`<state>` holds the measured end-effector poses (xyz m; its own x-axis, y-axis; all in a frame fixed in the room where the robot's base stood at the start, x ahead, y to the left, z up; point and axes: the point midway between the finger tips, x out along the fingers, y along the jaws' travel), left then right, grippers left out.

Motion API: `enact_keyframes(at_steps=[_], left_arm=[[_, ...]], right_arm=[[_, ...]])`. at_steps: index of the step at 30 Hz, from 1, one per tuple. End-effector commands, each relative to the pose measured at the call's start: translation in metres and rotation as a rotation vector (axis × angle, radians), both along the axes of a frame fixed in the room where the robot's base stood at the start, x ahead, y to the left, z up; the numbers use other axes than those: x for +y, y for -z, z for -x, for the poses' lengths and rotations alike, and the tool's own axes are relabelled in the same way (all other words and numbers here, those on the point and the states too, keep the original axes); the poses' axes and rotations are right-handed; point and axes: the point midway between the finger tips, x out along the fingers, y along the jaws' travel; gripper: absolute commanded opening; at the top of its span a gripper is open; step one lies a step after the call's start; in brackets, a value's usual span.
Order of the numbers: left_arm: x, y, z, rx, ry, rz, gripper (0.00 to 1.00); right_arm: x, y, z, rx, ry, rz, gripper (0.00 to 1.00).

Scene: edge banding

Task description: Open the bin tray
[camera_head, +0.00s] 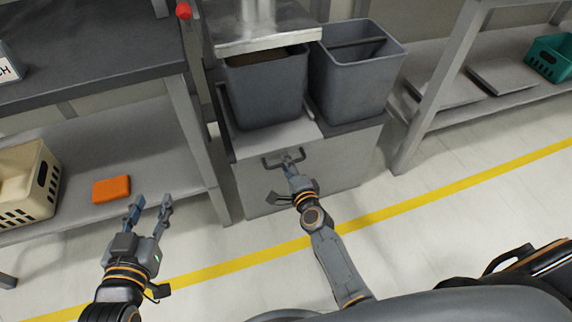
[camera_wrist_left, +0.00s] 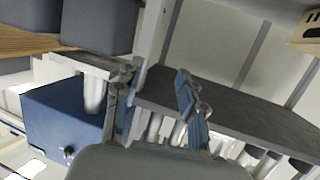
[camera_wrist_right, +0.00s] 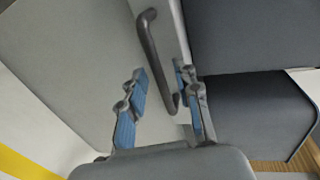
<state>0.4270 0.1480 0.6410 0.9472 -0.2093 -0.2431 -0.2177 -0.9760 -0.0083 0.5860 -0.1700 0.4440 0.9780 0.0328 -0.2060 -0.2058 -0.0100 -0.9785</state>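The bin tray (camera_head: 268,140) is a light grey pull-out unit with a dark bar handle (camera_head: 268,163) on its front. Two grey bins stand on it, a left bin (camera_head: 265,92) and a right bin (camera_head: 355,75). My right gripper (camera_head: 290,160) is at the handle. In the right wrist view the handle (camera_wrist_right: 152,50) reaches in between the fingers of my right gripper (camera_wrist_right: 163,100), which are apart with a gap to the bar visible. My left gripper (camera_head: 150,204) is open and empty, well left of the tray; its spread fingers (camera_wrist_left: 157,95) also show in the left wrist view.
A dark workbench (camera_head: 95,60) stands left, with an orange block (camera_head: 111,189) and a beige crate (camera_head: 28,175) on its lower shelf. A metal plate (camera_head: 265,38) overhangs the left bin. A rack (camera_head: 435,110) stands right. Floor before the tray is clear.

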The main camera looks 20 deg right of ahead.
Motion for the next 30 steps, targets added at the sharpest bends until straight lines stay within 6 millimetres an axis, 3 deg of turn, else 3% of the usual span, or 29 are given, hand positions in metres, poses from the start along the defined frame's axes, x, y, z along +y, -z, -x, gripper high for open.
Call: enact_keyframes(at_steps=[6,14,19,30], left_arm=[[-0.003,-0.012,-0.004,-0.071,0.005,0.018,0.4],[-0.003,-0.014,-0.004,-0.077,0.005,0.019,0.4],[-0.003,-0.014,-0.004,-0.077,0.005,0.019,0.4],[-0.003,-0.014,-0.004,-0.075,0.004,0.019,0.4]], right_arm=[[0.001,0.002,-0.011,0.0,-0.001,-0.001,0.32],[0.001,0.002,-0.011,0.001,-0.001,-0.001,0.32],[0.001,0.002,-0.011,0.0,-0.001,-0.001,0.0],[0.001,0.002,-0.01,0.001,-0.001,0.0,0.0]])
